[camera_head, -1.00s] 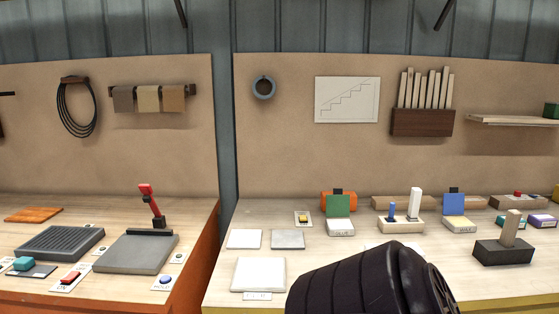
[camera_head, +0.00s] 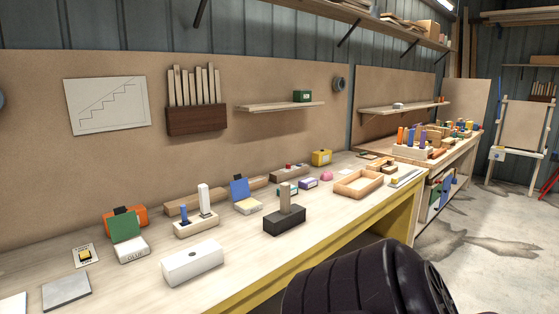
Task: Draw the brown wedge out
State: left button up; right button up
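No piece stands out clearly as a brown wedge. A tan wooden piece (camera_head: 285,197) stands upright in a dark block (camera_head: 285,221) near the middle of the bench; whether it is the wedge I cannot tell. Its lower end is hidden in the block. Neither of my grippers is in view. A dark ribbed part of my own body covers the bottom centre and hides part of the bench's front edge.
A white block with a hole (camera_head: 192,262) lies at the front of the bench. Nearby are a white piece in a stand (camera_head: 205,200), a blue-lidded box (camera_head: 241,190) and a green-lidded box (camera_head: 126,228). A wooden frame tray (camera_head: 358,184) lies farther right. Open floor is at right.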

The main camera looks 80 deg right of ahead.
aim_at(389, 163)
jog(key=z, duration=3.35)
jog(key=i+l+z, duration=0.2)
jog(key=i, duration=0.15)
jog(key=i+l+z, duration=0.25)
jog(key=i, duration=0.15)
jog(key=i+z, duration=0.45)
jog(key=i, duration=0.75)
jog(key=i+l+u, duration=0.1)
jog(key=i+u, duration=0.25)
jog(key=i, duration=0.2)
jog(key=i+l+u, duration=0.3)
jog(key=i, duration=0.25)
jog(key=i+l+u, duration=0.15)
jog(key=u, duration=0.3)
jog(key=i+l+u, duration=0.3)
jog(key=u, duration=0.15)
jog(key=i+l+u, duration=0.25)
jog(key=u, duration=0.25)
jog(key=i+l+u, duration=0.1)
jog(key=l+u, duration=0.35)
